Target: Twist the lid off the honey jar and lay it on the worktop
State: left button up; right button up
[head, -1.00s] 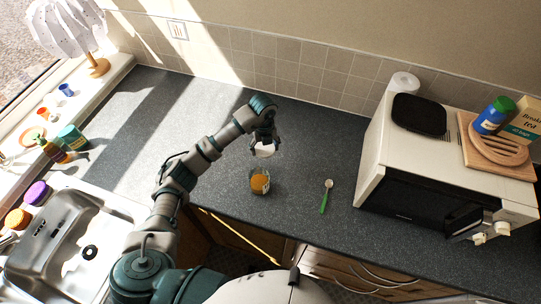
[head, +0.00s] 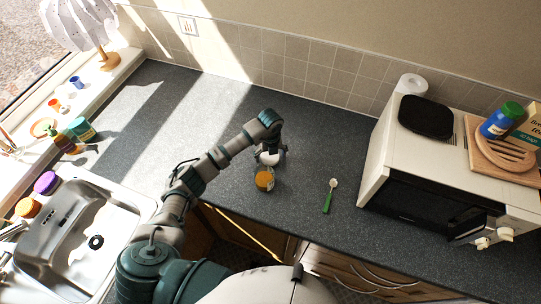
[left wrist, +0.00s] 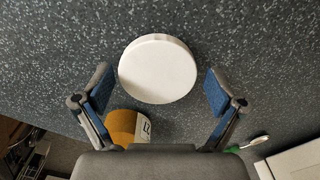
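The white round lid (left wrist: 158,68) lies flat on the dark worktop behind the honey jar, seen from above in the left wrist view. In the head view the lid (head: 269,159) is partly hidden by my left gripper. My left gripper (left wrist: 160,88) is open above the lid, with a clear gap between each blue-padded finger and the rim. My right gripper is in neither view.
A green-handled spoon (head: 329,197) lies to the right of the jar, and the microwave (head: 420,165) stands beyond it. The sink (head: 75,235) is at the left. The worktop (head: 190,125) behind my left arm is clear.

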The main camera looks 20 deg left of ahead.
pick_arm(q)
jog(key=shift+a, duration=0.1)
jog(key=shift+a+r, duration=0.2)
jog(key=shift+r, duration=0.2)
notch_tip(320, 180, up, 11)
jog(key=b, duration=0.1)
jog(key=shift+r+b, duration=0.15)
jog(key=shift+b, duration=0.15)
